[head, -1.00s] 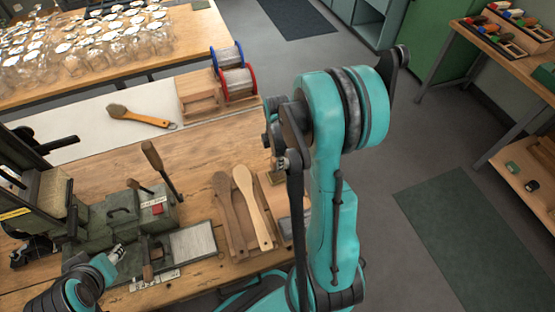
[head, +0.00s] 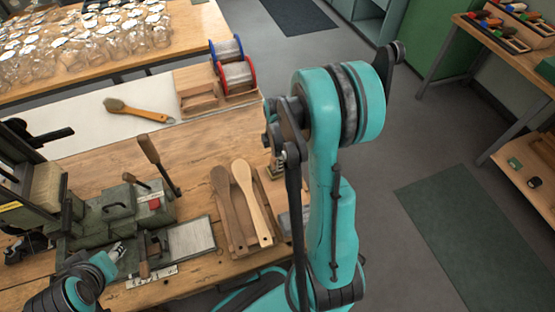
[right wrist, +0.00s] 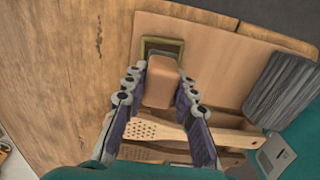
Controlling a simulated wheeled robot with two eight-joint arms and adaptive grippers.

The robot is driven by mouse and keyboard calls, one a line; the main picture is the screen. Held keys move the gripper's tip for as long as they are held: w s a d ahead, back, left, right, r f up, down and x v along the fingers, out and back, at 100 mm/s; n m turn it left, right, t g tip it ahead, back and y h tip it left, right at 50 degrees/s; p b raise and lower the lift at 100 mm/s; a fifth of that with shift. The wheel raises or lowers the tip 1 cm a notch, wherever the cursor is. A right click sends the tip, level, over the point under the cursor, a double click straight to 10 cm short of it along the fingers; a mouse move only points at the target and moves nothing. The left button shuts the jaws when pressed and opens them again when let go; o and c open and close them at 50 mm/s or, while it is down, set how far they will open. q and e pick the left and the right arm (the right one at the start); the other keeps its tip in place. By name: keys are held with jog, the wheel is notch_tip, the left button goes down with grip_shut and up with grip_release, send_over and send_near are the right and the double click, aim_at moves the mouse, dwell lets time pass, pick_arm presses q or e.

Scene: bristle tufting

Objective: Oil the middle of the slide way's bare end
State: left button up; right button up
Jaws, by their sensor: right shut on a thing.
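The slide way's bare end appears to be the flat grey metal plate (head: 190,239) at the front right of the green machine (head: 120,210) on the bench. My right gripper (right wrist: 160,82) is shut on a tan, rounded block-like handle (right wrist: 162,88) in the right wrist view. A square brass-edged holder (right wrist: 163,45) lies right behind or under it; whether the two touch I cannot tell. In the head view my right arm stands right of the plate and hides most of that gripper. My left gripper (head: 118,250) is by the machine's front; its finger opening is unclear.
Two wooden paddles (head: 252,200) lie in a wooden tray between plate and right arm. A pale paddle drilled with holes (right wrist: 152,130) shows close below the right fingers. A lever (head: 160,165) rises from the machine. A brush (head: 138,110) and wire spools (head: 237,75) are farther back.

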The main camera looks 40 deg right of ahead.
jog(key=shift+f+b, duration=0.6)
jog(key=shift+b, duration=0.05)
dwell(1.5)
jog(key=shift+r, duration=0.15)
jog(key=shift+r+p, duration=2.65)
jog(key=shift+r, duration=0.8)
jog(key=shift+f, duration=0.1)
